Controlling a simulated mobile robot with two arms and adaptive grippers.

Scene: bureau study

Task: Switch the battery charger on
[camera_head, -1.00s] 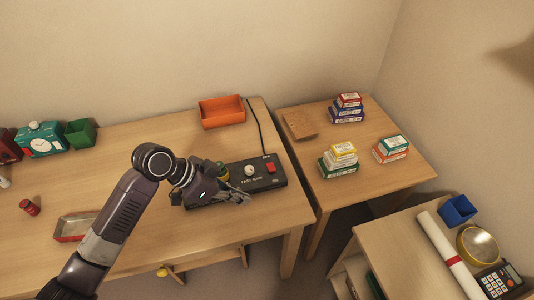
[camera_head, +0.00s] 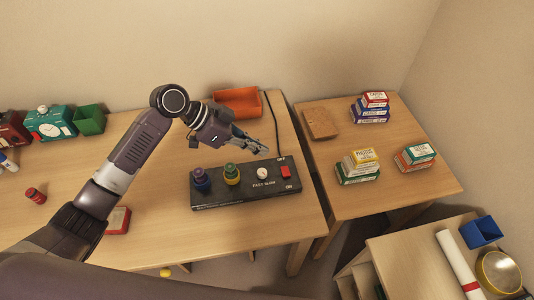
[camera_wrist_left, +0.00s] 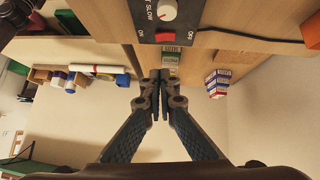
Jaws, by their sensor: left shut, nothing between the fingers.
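I cannot tell which way the switch is tipped. My left gripper (camera_head: 264,152) is shut and empty, above the back of the charger, left of the switch. In the left wrist view the red switch (camera_wrist_left: 165,37) shows beyond the fingertips (camera_wrist_left: 158,75), apart from them. My right gripper is not in view.
A black cable (camera_head: 272,120) runs behind the charger, near an orange tray (camera_head: 237,103). A side table (camera_head: 330,175) at right holds stacked small boxes (camera_head: 358,166). A red tin (camera_head: 118,220) lies left of the charger, partly behind my arm.

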